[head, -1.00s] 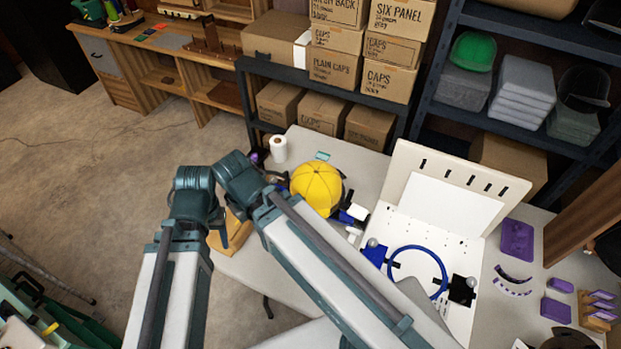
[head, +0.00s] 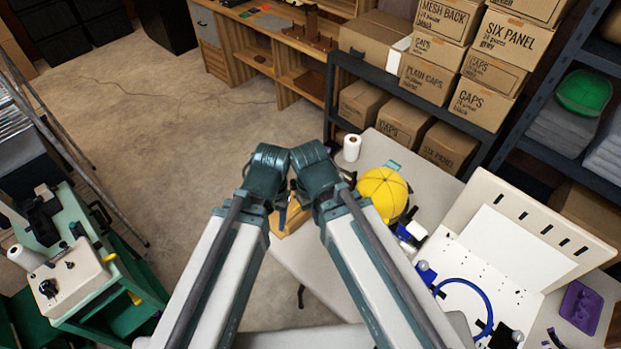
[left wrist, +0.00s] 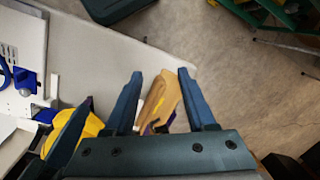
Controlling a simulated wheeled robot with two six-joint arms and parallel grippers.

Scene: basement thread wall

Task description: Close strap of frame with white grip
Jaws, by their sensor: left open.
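A yellow cap (head: 383,193) sits on the pale table. A small blue part with a white block (head: 412,232) stands against its lower right side; I cannot tell if this is the frame with the white grip, and no strap can be made out. The cap also shows in the left wrist view (left wrist: 88,130), partly behind a dark blue finger. My left gripper (left wrist: 160,73) is open and empty, its two fingers apart above a tan wooden piece (left wrist: 161,100) at the table's edge. In the head view my arms hide its fingertips.
A blue ring (head: 487,300) lies on the white perforated board (head: 465,292), with an upright white panel (head: 515,215) behind. A white roll (head: 351,147) stands at the table's far edge. Shelves with boxes (head: 402,122) stand behind. A green cart (head: 85,270) is at left; open floor (head: 150,120) lies between.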

